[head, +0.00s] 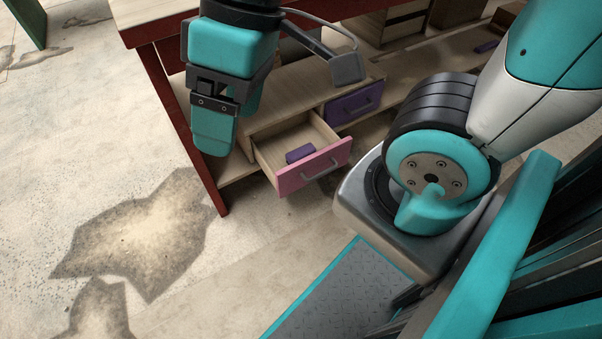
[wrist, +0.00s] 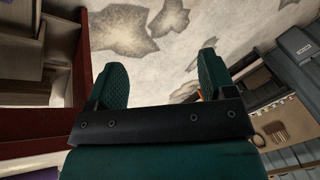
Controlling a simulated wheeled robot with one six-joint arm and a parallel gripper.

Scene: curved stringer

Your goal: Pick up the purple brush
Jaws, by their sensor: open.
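A small purple object (head: 300,154), blocky in shape, lies inside an open drawer with a pink front (head: 314,170) in the head view. It may be the purple brush, but its bristles or handle cannot be made out. My gripper (head: 222,137) hangs left of and slightly above the drawer in the picture, fingers pointing down, apart from the purple object. In the wrist view my gripper (wrist: 160,78) is open, with nothing between its fingers but floor behind. The purple object in the drawer is not seen there.
A closed purple-fronted drawer (head: 354,103) sits behind the open one. A red-legged wooden table (head: 180,125) stands over the drawers. Another small purple item (head: 487,46) lies farther right. Cracked floor (head: 80,160) at left is clear. The wrist view shows a grey case (wrist: 298,55) at right.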

